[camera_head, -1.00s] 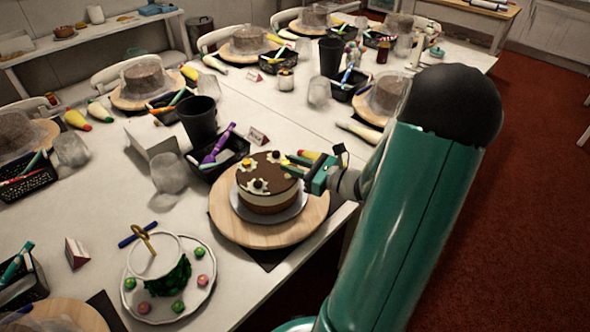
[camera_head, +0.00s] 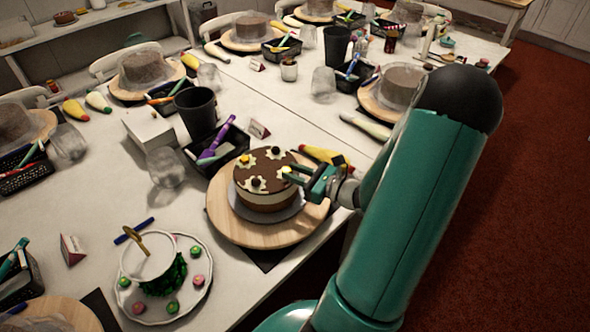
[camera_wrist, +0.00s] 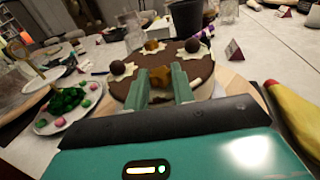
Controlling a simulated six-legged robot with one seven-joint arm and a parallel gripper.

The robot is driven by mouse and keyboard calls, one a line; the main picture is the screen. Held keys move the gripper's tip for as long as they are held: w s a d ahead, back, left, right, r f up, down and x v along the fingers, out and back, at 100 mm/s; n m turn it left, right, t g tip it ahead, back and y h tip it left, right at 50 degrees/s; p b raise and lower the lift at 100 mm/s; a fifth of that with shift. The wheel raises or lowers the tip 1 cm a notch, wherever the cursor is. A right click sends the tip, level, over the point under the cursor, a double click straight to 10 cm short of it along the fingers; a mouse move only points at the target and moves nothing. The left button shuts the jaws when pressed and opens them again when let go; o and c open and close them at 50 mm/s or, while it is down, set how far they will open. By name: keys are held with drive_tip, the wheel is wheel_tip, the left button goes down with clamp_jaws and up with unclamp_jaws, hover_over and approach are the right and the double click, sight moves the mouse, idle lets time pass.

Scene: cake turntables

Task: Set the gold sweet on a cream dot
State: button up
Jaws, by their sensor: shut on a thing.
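A round cake (camera_head: 266,201) with a brown top and pale side stands on a wooden turntable (camera_head: 225,222). Its top carries white cream dots. One dot holds a gold sweet (camera_head: 244,159), and others hold dark balls (camera_head: 257,183). My gripper (camera_head: 287,173) is over the right part of the cake top, shut on another gold sweet (camera_wrist: 160,77), seen between the fingertips in the wrist view. White cream shows beside and below the fingers there. I cannot tell whether the held sweet touches cream. The fingers hide part of the top.
A plate (camera_head: 130,300) with green and pink sweets and a handled stand is at front left. A black tray (camera_head: 212,165) with a purple tool and a black cup (camera_head: 196,112) stand behind the cake. A yellow piping bag (camera_head: 325,157) lies behind my gripper.

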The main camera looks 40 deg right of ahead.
drive_tip(key=shift+f, duration=0.1)
drive_tip(key=shift+a+f, duration=0.1)
drive_tip(key=shift+f, duration=0.05)
drive_tip(key=o, duration=1)
drive_tip(key=shift+c, duration=0.2)
